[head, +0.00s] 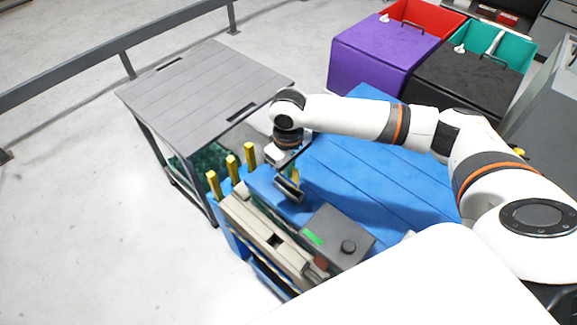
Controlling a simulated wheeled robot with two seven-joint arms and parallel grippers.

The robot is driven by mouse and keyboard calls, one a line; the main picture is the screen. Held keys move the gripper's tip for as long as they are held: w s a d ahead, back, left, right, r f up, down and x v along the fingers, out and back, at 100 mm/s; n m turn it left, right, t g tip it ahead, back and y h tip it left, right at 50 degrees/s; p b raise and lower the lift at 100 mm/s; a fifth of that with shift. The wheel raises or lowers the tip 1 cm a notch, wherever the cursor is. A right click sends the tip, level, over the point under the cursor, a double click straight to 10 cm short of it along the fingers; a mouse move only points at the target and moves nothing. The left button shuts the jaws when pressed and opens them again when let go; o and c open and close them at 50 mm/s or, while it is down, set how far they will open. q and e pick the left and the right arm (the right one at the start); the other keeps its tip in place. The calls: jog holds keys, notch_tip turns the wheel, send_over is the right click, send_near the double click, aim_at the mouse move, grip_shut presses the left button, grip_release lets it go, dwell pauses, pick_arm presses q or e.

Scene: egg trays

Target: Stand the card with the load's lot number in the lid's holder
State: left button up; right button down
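My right gripper (288,175) hangs from the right arm, pointing down above the near left part of the blue surface. No card is clearly seen. My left gripper is out of view.
Several yellow posts (232,168) stand beside a beige bar (262,230). A dark grey box (338,240) with a black knob and green strip sits near the blue surface (370,165). Purple (380,55) and black (465,85) bins stand behind. A rail (130,40) runs at the left.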

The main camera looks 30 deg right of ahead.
aim_at(289, 183)
jog(key=shift+f, duration=0.15)
jog(key=shift+f+b, duration=0.3)
jog(key=shift+f, duration=1.7)
jog(key=c, duration=1.6)
grip_release()
jog(key=shift+o, duration=0.2)
notch_tip(289, 183, up, 12)
jog(key=shift+r+b, duration=0.1)
jog(key=shift+b, duration=0.65)
jog(key=shift+s, duration=0.1)
